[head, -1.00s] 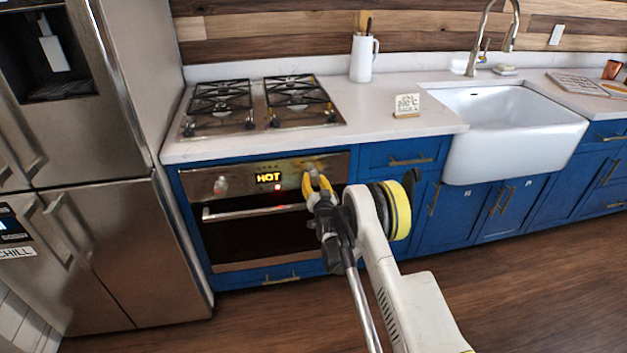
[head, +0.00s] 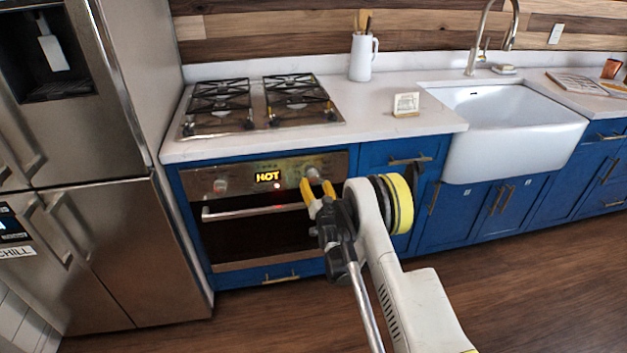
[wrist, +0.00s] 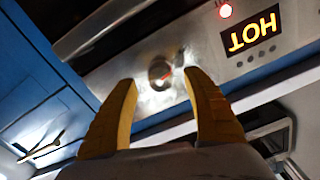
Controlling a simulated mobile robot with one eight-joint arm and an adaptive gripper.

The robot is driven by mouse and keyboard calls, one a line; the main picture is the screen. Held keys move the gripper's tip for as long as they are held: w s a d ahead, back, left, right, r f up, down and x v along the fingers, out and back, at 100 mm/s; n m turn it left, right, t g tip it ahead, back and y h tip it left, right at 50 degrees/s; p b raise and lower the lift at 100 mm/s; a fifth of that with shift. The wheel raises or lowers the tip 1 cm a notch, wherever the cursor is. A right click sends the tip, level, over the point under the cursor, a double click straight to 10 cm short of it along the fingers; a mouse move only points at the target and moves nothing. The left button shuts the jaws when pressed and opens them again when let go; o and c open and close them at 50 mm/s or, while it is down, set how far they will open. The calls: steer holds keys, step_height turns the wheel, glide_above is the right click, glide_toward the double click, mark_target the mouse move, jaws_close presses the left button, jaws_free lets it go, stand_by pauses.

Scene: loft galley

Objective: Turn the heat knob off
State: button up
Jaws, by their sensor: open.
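The oven's front panel (head: 243,180) carries a round knob (head: 312,174) on the right and another knob (head: 220,186) on the left. Between them a lit display (head: 268,177) reads "HOT", with a red light (head: 277,186) below it. My gripper (head: 318,190) is open just in front of and below the right knob. In the wrist view, this metallic knob (wrist: 160,73) with a reddish mark shows between and beyond the yellow fingertips (wrist: 160,82). The fingers look apart from it, and nothing is held.
The oven door handle (head: 255,211) runs just below the panel. A gas cooktop (head: 258,106) sits on the counter above. A steel refrigerator (head: 120,235) stands at left; blue cabinets (head: 400,175) and a white sink (head: 515,140) are at right. The wooden floor is clear.

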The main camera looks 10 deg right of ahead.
mark_target(314, 180)
steer(key=shift+s, duration=1.85)
steer(key=shift+r, duration=0.15)
steer(key=s+r+n+g, duration=0.15)
steer(key=s+r, duration=0.25)
steer(key=r, duration=0.4)
steer(key=s+a+r+g, duration=0.1)
steer(key=s+r+g, duration=0.1)
steer(key=s+r, duration=0.35)
steer(key=s+r+n+g, duration=0.1)
steer(key=s+r+g, duration=0.1)
steer(key=r, duration=0.8)
steer(key=s+d+f+n+g, duration=0.1)
steer(key=s+g, duration=0.4)
steer(key=s, duration=3)
steer(key=shift+s+f, duration=0.15)
steer(key=shift+f, duration=0.05)
